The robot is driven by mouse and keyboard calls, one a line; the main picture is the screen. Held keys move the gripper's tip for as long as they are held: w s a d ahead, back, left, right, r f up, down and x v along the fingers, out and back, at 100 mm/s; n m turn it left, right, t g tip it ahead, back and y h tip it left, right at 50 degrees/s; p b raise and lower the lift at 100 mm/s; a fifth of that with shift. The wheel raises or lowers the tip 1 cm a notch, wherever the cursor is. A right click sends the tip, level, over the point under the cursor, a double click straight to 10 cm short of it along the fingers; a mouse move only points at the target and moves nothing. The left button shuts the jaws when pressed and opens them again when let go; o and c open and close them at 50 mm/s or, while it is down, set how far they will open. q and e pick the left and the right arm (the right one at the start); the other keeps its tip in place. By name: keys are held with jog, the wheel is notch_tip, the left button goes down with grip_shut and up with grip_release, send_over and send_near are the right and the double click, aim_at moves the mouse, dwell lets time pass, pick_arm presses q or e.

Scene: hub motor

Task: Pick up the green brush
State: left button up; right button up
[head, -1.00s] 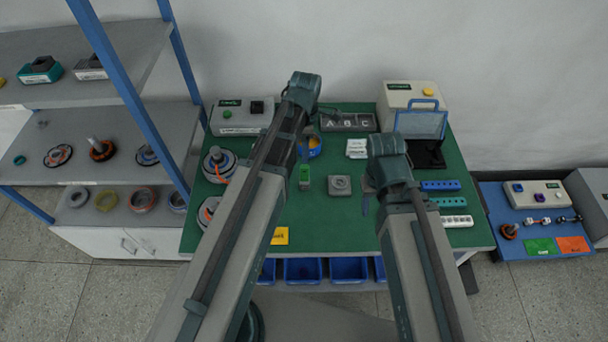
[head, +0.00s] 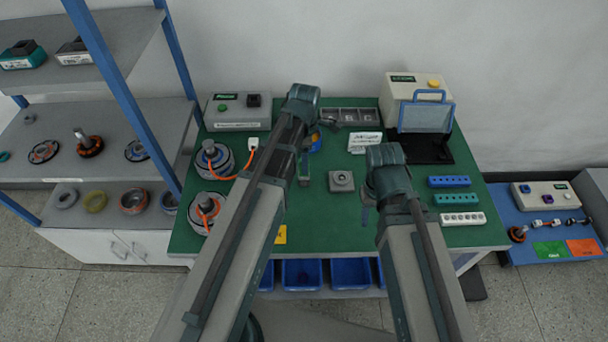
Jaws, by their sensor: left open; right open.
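My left gripper (head: 304,178) hangs down over the green mat, just right of my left forearm. It is open. The green brush does not show clearly; a small bright green piece showed at this spot a second ago, and the gripper now seems to cover it. I cannot tell whether they touch. My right gripper (head: 366,208) is open and points down over the mat, left of its wrist, with no object seen in it.
The green-topped table (head: 330,230) has free room at its front middle. A grey square block (head: 342,181) sits between my grippers. Blue (head: 449,182) and teal (head: 457,199) strips lie right.

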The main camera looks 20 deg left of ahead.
pick_arm(q)
notch_tip(320, 180, down, 5)
jog(key=b, duration=0.4)
jog(key=shift+s+f+b, duration=0.1)
jog(key=shift+s+b, duration=0.05)
jog(key=shift+b, duration=0.25)
pick_arm(e)
notch_tip(320, 180, down, 5)
jog(key=shift+f, duration=0.1)
pick_arm(q)
grip_shut()
